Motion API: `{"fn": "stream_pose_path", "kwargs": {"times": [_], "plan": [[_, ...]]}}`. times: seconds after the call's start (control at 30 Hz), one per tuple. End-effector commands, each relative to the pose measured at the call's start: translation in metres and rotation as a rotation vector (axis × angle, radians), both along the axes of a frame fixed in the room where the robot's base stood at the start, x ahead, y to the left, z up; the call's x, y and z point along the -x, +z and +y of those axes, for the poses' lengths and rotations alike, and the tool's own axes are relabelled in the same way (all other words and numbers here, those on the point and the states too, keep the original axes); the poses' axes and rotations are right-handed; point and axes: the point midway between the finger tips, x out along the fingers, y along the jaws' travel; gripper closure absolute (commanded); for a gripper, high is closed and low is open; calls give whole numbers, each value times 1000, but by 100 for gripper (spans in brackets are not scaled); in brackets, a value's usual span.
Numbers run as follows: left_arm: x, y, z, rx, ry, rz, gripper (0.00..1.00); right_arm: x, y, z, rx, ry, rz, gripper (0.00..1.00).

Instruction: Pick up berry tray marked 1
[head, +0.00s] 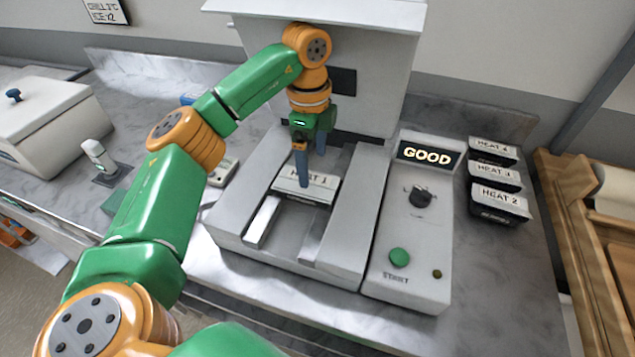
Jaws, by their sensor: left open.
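The tray marked HEAT 1 (322,181) sits in the slot of the grey machine (233,238), at the back end of its two metal rails. Its label is partly hidden by my gripper. My left gripper (311,170) points down at this tray, its fingers apart, one of them in front of the label. I cannot tell whether the fingers touch the tray. My right gripper is not in view.
Trays marked HEAT 2 (501,202), HEAT 3 (494,175) and HEAT 4 (493,150) stand in a row at the right. A control box has a GOOD display (428,154), a dark knob (420,196) and a green button (399,258). A white lidded box (45,120) stands left.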

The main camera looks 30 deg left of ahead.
Motion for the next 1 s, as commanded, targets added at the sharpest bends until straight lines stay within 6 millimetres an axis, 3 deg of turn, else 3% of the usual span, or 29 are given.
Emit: {"fn": "stream_pose_path", "kwargs": {"times": [0.17, 0.3, 0.4, 0.67, 0.9, 1.0], "plan": [[5, -14, 10, -33, 39, 21, 0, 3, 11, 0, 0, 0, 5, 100], [9, -39, 11, -30, 35, 22, 0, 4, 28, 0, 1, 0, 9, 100], [8, -58, 11, -28, 32, 16, 0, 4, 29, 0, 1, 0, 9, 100], [7, -66, 10, -26, 30, 11, 0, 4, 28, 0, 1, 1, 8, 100], [7, -66, 10, -26, 29, 12, 65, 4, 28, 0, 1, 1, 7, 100], [7, -66, 9, -25, 29, 11, 85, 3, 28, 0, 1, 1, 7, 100]]}}
